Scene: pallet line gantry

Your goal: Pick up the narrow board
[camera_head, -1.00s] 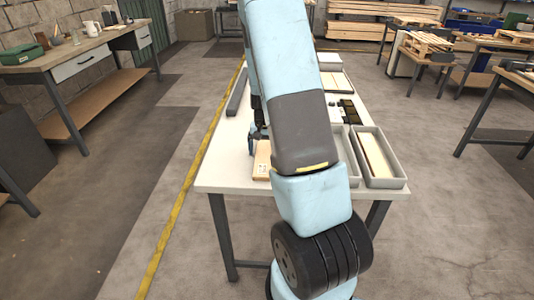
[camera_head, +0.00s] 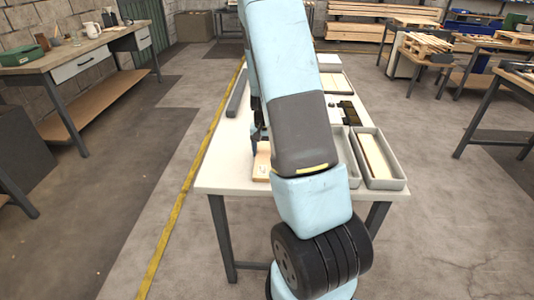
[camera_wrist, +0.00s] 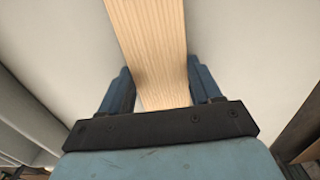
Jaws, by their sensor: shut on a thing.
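The narrow board (camera_wrist: 150,40) is a pale wood strip running up the wrist view from between my fingers. In the head view the board (camera_head: 262,163) shows at the near left of the white table (camera_head: 232,180), partly behind my arm. My gripper (camera_wrist: 160,82) is shut on the board, with one blue finger along each side edge. In the head view my gripper (camera_head: 258,142) is low over the table at the board, mostly hidden by my arm. I cannot tell any gap between board and table.
A grey tray (camera_head: 396,173) with a pale board inside stands at the table's right edge, beside another tray mostly behind my arm. A dark grey bar (camera_head: 237,93) lies along the left edge. Bare tabletop shows around the board's left side.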

